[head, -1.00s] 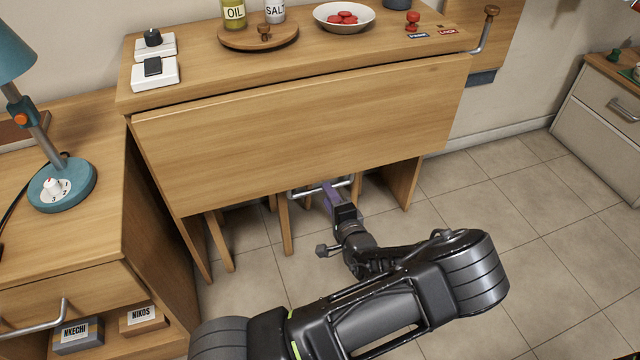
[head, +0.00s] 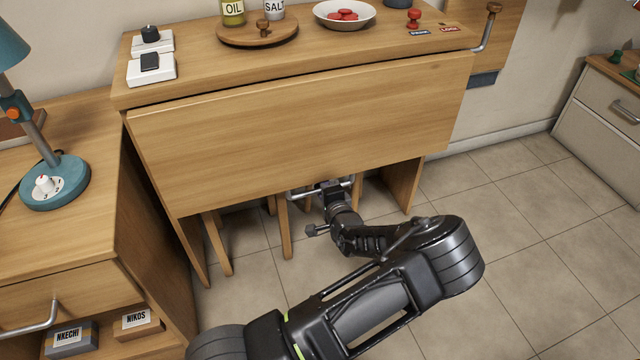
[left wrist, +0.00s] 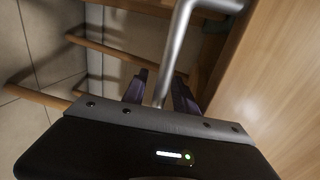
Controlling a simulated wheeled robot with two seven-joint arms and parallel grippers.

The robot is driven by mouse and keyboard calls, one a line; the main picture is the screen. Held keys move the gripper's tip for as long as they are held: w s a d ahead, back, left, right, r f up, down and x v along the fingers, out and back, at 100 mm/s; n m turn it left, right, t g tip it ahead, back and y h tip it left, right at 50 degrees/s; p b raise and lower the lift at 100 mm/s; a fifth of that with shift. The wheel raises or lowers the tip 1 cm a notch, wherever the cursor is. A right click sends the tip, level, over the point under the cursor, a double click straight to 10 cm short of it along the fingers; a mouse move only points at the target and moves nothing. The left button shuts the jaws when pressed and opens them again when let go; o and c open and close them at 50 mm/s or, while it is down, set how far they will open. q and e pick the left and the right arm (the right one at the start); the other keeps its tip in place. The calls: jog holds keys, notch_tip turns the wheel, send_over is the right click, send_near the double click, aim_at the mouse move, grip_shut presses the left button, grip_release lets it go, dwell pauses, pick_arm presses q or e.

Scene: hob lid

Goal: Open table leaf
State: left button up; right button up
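The wooden table leaf (head: 300,130) hangs down at the front of the table. A metal bar handle (head: 296,193) is at its lower edge. My left gripper (head: 331,186) is at the handle in the head view, partly hidden by its own wrist and the leaf's edge. In the left wrist view the handle bar (left wrist: 178,45) runs between the two dark fingers of my left gripper (left wrist: 160,92). The fingers stand apart, with a small gap beside the bar. The leaf's surface (left wrist: 275,90) fills the right side there. My right gripper is not in view.
The tabletop holds a round wooden tray (head: 235,38) with oil and salt, a white bowl (head: 322,22), switches and a red knob (head: 414,18). A drawer cabinet (head: 75,235) with a teal lamp (head: 58,180) stands left. Tiled floor on the right is clear.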

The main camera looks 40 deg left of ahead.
pick_arm(q)
grip_shut()
dwell(1.2)
